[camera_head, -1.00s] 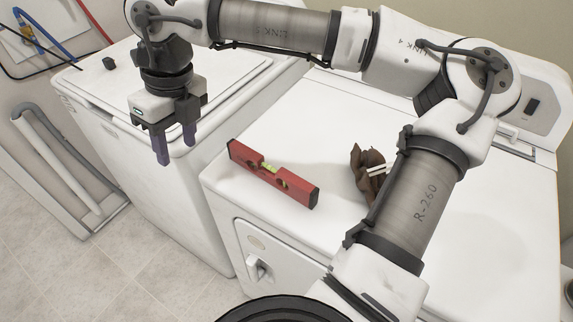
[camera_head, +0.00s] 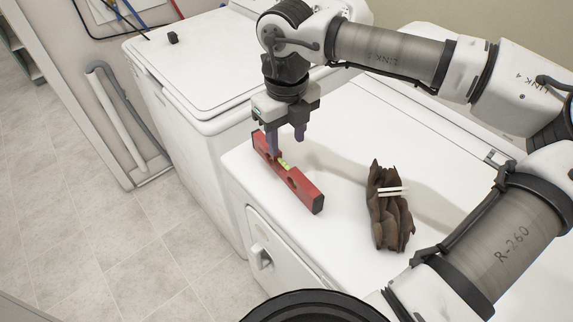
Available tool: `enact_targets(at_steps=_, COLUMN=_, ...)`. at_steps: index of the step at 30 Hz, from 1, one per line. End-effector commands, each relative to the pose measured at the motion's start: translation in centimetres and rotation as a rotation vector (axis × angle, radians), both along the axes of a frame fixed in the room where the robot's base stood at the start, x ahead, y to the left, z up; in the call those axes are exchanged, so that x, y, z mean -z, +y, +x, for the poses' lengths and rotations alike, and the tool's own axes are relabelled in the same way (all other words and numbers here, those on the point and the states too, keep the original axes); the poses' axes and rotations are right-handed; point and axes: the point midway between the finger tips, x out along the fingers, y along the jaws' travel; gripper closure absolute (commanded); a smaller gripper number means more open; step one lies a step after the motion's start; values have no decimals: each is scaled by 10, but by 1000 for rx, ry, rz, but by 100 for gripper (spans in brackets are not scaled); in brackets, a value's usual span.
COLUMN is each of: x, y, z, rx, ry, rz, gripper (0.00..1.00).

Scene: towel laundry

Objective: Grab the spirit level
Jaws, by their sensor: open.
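The red spirit level (camera_head: 301,187) lies on the white top of the front-loading machine, near its left edge, running from upper left to lower right. Its yellow-green vial shows near the middle. My gripper (camera_head: 286,143) points down over the far end of the level, with its two dark fingers apart and nothing seen between them. One finger overlaps the level's far part in the picture. I cannot tell whether the fingers touch the level or hang above it.
A brown crumpled item (camera_head: 388,215) with white strips lies to the right of the level on the same machine top (camera_head: 340,165). A white top-lid machine (camera_head: 190,70) stands to the left, with a small black object (camera_head: 173,38) on it. The tiled floor is open at lower left.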

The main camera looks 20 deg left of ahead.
Motion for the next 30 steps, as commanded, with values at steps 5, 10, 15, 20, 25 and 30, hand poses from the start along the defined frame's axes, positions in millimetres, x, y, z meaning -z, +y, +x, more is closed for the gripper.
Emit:
enact_targets(at_steps=5, x=28, y=0, z=-1, rx=-1, ry=3, rz=0, gripper=55)
enact_targets(at_steps=10, x=39, y=1, z=-1, rx=-1, ry=2, rz=1, gripper=55)
enact_targets(at_steps=15, x=57, y=3, z=-4, rx=-4, ry=5, rz=0, gripper=55)
enact_targets(at_steps=20, x=81, y=4, z=-4, rx=-1, ry=2, rz=0, gripper=55)
enact_targets(at_steps=25, x=90, y=4, z=-3, rx=-1, ry=0, rz=1, gripper=55)
enact_targets(at_steps=30, x=90, y=3, z=-3, rx=-1, ry=-1, rz=1, gripper=57)
